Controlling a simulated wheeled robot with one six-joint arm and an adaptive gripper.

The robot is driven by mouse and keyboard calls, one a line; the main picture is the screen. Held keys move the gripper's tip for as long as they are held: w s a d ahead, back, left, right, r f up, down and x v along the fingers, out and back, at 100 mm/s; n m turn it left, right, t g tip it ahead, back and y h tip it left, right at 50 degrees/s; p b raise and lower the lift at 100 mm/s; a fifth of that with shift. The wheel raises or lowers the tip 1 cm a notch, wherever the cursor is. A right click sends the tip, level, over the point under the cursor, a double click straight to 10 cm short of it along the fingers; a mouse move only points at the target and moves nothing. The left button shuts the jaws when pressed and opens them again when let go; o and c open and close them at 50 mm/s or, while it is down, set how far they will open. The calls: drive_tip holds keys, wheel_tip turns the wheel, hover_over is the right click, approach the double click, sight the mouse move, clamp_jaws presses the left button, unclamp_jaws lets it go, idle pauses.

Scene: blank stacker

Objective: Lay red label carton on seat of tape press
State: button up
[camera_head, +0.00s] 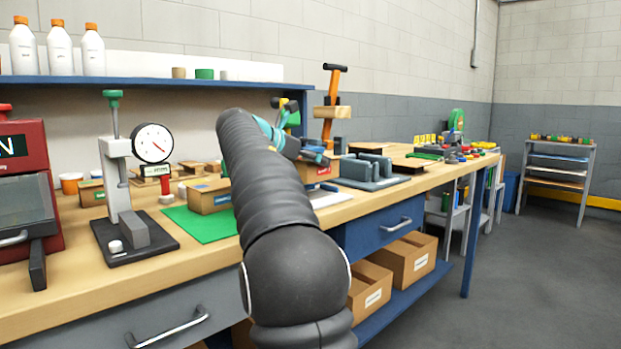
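A brown carton with a red label (317,173) stands on the bench behind my arm, its left part hidden. My gripper (312,155) shows as teal and dark parts past the end of my black arm. Its fingertips are at the carton's top edge in the picture; I cannot tell whether they touch or grip it. An upright orange lever with a black handle and a pale wooden block (332,112) stands behind the carton. It may be the tape press, but its seat is not clearly visible.
A dial-gauge stand (118,185) and a red machine (25,180) stand left. A grey slotted block (370,172) is to the right. Open boxes (405,258) fill the shelf below. The floor at right is clear.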

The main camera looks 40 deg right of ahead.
sight(311, 175)
drive_tip(key=shift+w+f+b, duration=0.1)
drive_tip(key=shift+f+b, duration=0.75)
drive_tip(key=shift+f, duration=1.2)
drive_tip(key=shift+f, duration=0.1)
drive_tip(key=o, duration=1.1)
drive_tip(key=p+v, duration=0.1)
drive_tip(key=v, duration=1.1)
